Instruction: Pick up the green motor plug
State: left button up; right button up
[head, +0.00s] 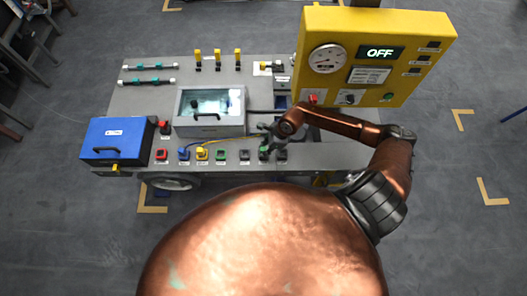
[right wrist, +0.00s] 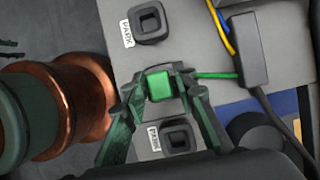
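The green motor plug (right wrist: 160,86) sits between the fingertips of my right gripper (right wrist: 162,90) in the right wrist view. The fingers are drawn in close on both sides of it and appear shut on it. A green cable (right wrist: 215,75) runs from the plug to a dark block (right wrist: 250,55). The plug lies in line between two PARK sockets (right wrist: 150,20); whether it is seated in a socket or lifted is hidden. In the head view my right gripper (head: 268,146) is low over the front row of the bench. My left gripper is not in view.
The grey bench (head: 150,95) carries a blue box (head: 115,138), a clear-lidded case (head: 209,128) and a front row with a yellow plug (head: 202,153). A yellow panel (head: 375,50) reading OFF stands behind my right arm.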

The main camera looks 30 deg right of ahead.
grip_shut()
jog(key=shift+r, duration=0.15)
